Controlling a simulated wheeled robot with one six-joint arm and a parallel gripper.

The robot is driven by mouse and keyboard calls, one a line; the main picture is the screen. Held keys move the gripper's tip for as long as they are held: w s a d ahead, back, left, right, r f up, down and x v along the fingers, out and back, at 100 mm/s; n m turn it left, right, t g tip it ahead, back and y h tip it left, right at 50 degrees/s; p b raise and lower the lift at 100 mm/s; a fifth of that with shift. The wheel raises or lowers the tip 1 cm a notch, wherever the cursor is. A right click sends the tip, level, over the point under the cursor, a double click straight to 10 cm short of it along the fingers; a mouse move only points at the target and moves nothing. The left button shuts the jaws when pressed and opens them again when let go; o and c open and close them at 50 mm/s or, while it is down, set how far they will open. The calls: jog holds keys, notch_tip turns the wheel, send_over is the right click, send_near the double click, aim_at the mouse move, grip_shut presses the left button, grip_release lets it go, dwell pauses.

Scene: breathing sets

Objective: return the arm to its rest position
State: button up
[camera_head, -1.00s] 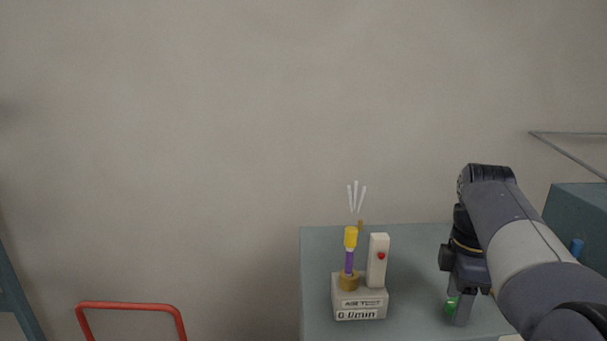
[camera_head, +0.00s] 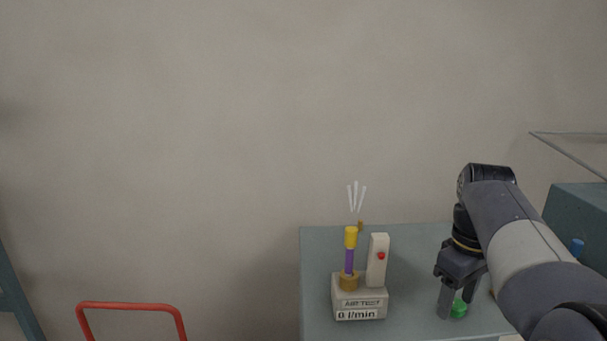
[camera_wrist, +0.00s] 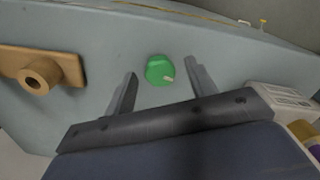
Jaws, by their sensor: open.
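My gripper (camera_head: 457,303) is at the right of the head view, pointing down over the grey-green table (camera_head: 317,268). Its two fingers are apart, with nothing between the tips that I can see held. A green knob (camera_head: 459,309) with a pale pointer lies just past the fingers. In the wrist view the open gripper (camera_wrist: 160,85) frames the green knob (camera_wrist: 159,70), which stands clear of both fingers. My arm reaches in from the lower right.
A test device (camera_head: 360,302) marked "0 l/min" bears a purple and yellow tube (camera_head: 349,256); white sticks stand behind it. A brown fitting with a round socket (camera_wrist: 38,74) is left in the wrist view. A red rail (camera_head: 130,306) stands lower left. A teal box (camera_head: 580,220) is right.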

jog(key=m, duration=0.4)
jog(key=shift+m, duration=1.7)
